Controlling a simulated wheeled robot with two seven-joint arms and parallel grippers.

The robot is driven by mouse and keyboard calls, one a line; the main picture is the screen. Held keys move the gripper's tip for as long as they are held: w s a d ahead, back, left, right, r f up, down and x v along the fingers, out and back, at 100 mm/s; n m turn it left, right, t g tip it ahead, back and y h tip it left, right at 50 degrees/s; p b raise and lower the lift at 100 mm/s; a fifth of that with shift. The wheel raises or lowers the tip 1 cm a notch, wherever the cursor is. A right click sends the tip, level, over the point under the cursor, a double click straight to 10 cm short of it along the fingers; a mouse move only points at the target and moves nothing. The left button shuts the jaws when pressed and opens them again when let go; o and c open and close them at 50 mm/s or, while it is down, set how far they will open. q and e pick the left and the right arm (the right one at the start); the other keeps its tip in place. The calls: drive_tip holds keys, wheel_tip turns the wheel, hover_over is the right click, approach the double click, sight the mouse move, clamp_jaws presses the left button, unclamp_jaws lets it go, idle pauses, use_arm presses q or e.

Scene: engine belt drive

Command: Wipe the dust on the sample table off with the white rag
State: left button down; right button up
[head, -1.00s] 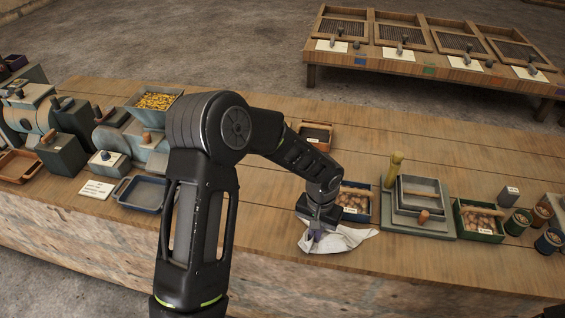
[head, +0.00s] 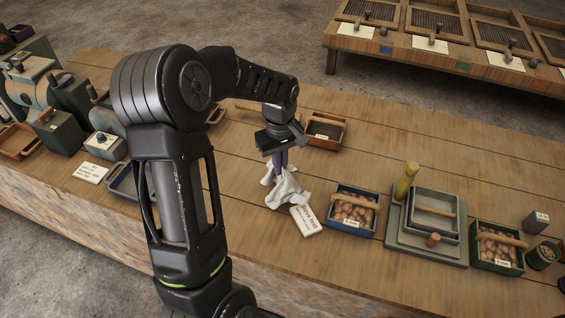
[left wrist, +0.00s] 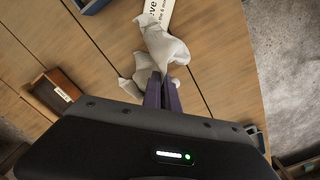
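In the left wrist view the rag (left wrist: 163,48) spreads out from the fingertips of the gripper (left wrist: 160,78). I cannot tell whether its lower end touches the table. I cannot make out dust on the wood. My right gripper is not in view.
A white label card (head: 307,221) lies right beside the rag. A blue box of brown lumps (head: 354,209), grey stacked trays (head: 433,215) and a green box (head: 497,246) stand to the right. A small wooden box (head: 323,132) is behind. Machines (head: 60,130) stand at the left.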

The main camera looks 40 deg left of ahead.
use_arm(q)
drive_tip(key=b, duration=0.7)
hover_over(281, 197)
drive_tip(key=shift+f, duration=4.6)
drive_tip(key=c, duration=0.6)
unclamp_jaws()
drive_tip(key=shift+f, duration=0.1)
drive_tip(key=shift+f+b, duration=0.75)
drive_tip(key=shift+f, duration=0.3)
drive_tip(key=shift+r, duration=0.15)
drive_tip(key=shift+c, duration=1.2)
drive_tip(key=c, duration=1.3)
